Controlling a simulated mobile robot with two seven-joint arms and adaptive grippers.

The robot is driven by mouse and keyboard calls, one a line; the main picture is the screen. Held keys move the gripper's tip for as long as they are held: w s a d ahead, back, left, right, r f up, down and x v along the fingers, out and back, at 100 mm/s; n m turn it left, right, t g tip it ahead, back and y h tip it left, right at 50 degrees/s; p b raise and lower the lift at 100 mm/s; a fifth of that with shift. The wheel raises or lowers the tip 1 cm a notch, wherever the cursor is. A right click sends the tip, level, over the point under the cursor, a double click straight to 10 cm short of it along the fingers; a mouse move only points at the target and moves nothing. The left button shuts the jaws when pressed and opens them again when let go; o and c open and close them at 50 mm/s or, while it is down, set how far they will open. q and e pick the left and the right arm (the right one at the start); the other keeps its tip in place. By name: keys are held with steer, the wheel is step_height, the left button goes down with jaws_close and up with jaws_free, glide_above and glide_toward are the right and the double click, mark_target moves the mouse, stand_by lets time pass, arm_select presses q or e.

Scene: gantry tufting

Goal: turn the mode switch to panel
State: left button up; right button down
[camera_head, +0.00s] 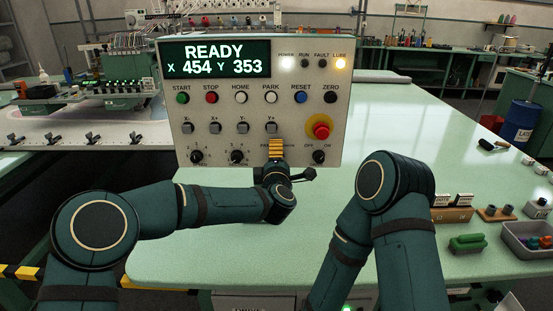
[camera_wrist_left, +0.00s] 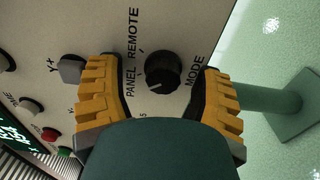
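The mode switch (camera_wrist_left: 163,70) is a round black knob on the grey control panel, with PANEL, REMOTE and MODE printed around it in the left wrist view. A pale mark on its lower left edge appears to face the PANEL side. My left gripper (camera_wrist_left: 165,75) is open, with one yellow ribbed finger on each side of the knob and a gap visible on both sides. How deep the fingers reach around it is unclear. In the head view my left gripper (camera_head: 276,149) is in front of the control panel (camera_head: 225,160) and hides the switch. My right gripper is out of view.
A red emergency button (camera_head: 320,127) on a yellow base and an OFF/ON knob (camera_head: 318,157) sit right of my left gripper. Other knobs (camera_head: 237,157) are to its left. The display (camera_head: 215,58) reads READY.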

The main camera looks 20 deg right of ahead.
arm_select(q)
steer(key=shift+s, duration=0.1)
steer(key=v, duration=1.2)
